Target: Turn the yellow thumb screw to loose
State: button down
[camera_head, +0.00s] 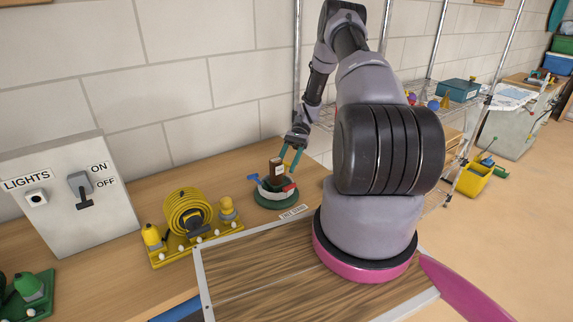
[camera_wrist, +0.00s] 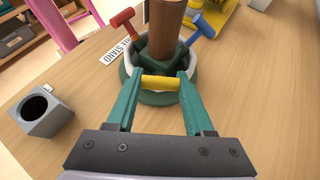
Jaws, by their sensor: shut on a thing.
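The yellow thumb screw (camera_wrist: 160,82) lies crosswise between the two teal fingertips of my gripper (camera_wrist: 161,78) in the wrist view, and the fingers are shut on it. It sits on the near side of a round green tree stand (camera_wrist: 158,98) with a white rim. A brown trunk (camera_wrist: 166,30) stands in the middle of it. A red screw (camera_wrist: 123,22) and a blue screw (camera_wrist: 203,25) stick out on the far left and far right. In the head view my gripper (camera_head: 290,160) reaches down at the stand (camera_head: 277,202); the yellow screw is hidden there.
A label (camera_wrist: 117,48) lies beside the stand, and a grey box with a round hole (camera_wrist: 46,111) is to the left. In the head view, a yellow hose reel (camera_head: 187,213) and the lights switch box (camera_head: 68,195) stand to the left. A wire shelf (camera_head: 440,108) is behind my arm.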

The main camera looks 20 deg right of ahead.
jog(key=shift+c, duration=1.4)
grip_release()
jog(key=v, duration=1.1)
jog(key=shift+f, duration=0.1)
